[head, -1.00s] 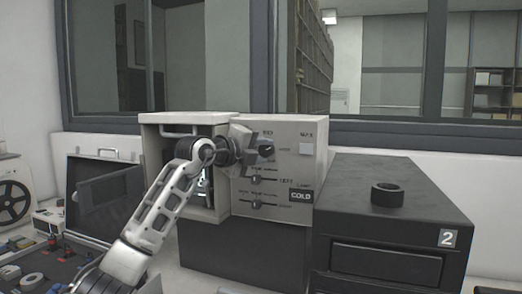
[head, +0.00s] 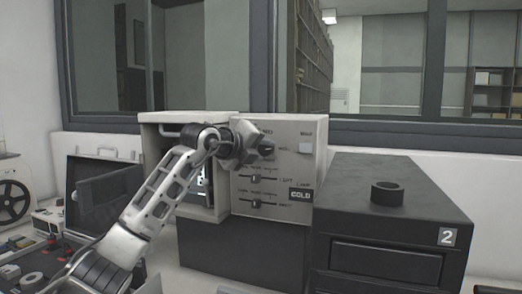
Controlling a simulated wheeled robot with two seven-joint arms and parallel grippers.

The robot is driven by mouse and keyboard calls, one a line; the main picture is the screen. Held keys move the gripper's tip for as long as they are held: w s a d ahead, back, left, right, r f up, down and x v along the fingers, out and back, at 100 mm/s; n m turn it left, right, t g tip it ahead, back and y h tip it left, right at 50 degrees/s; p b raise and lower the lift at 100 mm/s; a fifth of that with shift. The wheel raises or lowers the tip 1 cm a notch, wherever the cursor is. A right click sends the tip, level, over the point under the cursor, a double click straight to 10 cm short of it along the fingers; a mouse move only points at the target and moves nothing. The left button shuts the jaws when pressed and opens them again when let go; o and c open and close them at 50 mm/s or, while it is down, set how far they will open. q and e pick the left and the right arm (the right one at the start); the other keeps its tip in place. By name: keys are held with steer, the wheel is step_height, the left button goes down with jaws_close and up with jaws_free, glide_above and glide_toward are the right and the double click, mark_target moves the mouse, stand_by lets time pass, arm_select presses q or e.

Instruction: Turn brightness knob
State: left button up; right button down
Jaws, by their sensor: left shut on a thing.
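The press (head: 288,187) is a light grey box with a control panel on its right half and an open compartment on its left. A dark round knob (head: 267,147) sits near the top of the panel. My left gripper (head: 256,150) reaches in from the left across the compartment and is shut at the knob, covering its left part. Which way the knob points is hard to tell. Two sliders (head: 256,178) and a dark "COLD" label (head: 301,195) are below it. My right gripper is not in view.
A dark cabinet marked 2 (head: 400,225) stands at the right with a black ring (head: 387,193) on top. An open dark case (head: 92,190) and small parts lie at the left. A window wall closes off the back.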

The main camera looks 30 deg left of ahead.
arm_select(q)
steer(key=o, duration=1)
steer(key=shift+s, duration=0.3)
steer(key=b+v, duration=0.5)
steer(key=v, duration=1)
steer(key=shift+s+r+b, duration=0.15)
steer(key=shift+r+b, duration=0.05)
steer(key=shift+b, duration=0.1)
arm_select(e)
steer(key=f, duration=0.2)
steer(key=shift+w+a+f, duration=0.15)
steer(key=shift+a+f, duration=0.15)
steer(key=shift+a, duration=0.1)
